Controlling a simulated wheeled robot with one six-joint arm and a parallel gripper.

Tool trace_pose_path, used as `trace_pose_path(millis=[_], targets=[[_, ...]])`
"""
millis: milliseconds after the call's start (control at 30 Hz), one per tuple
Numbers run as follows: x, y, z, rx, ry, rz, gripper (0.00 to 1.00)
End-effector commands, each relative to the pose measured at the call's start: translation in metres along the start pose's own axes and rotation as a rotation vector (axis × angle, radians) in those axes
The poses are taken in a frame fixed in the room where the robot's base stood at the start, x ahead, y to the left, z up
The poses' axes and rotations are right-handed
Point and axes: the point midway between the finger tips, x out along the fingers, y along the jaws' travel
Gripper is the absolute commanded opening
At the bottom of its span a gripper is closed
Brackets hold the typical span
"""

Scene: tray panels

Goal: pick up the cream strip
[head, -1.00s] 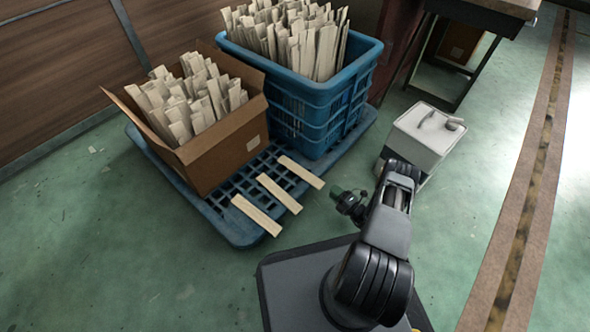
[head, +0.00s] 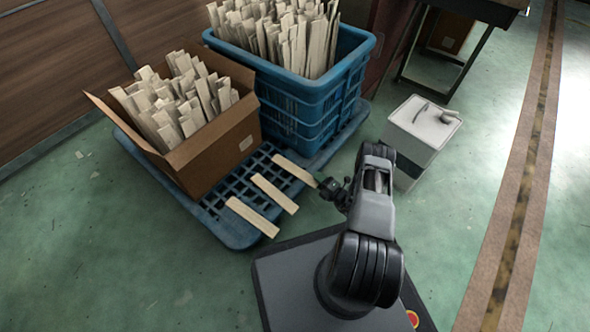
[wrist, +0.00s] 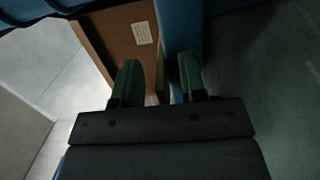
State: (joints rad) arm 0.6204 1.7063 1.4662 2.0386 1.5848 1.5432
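Three cream strips lie apart across the front edge of the blue pallet in the head view: a left one (head: 252,217), a middle one (head: 274,194) and a right one (head: 294,170). My gripper (head: 327,187) is just right of the near end of the right strip in the head view; I cannot tell whether it touches. In the wrist view my gripper (wrist: 160,78) shows two dark green fingers with a gap between them. A small pale patch shows low in that gap, too dim to identify.
On the blue pallet (head: 226,229) stand a cardboard box (head: 222,152) and a blue crate (head: 300,107), both full of cream pieces. A white container (head: 420,130) stands on the floor right of my arm.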

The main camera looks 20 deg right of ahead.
Motion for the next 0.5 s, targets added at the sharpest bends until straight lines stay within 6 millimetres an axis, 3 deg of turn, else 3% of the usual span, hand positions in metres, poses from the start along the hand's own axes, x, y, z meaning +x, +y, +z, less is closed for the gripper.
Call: trace_pose_path(millis=[67,400,500], targets=[[0.0017,-0.0001,-0.0023,0.000,0.006,0.000,0.34],[0.0016,-0.0001,-0.0021,0.000,0.006,0.000,0.02],[0.0013,-0.0001,-0.0017,0.000,0.005,0.000,0.00]])
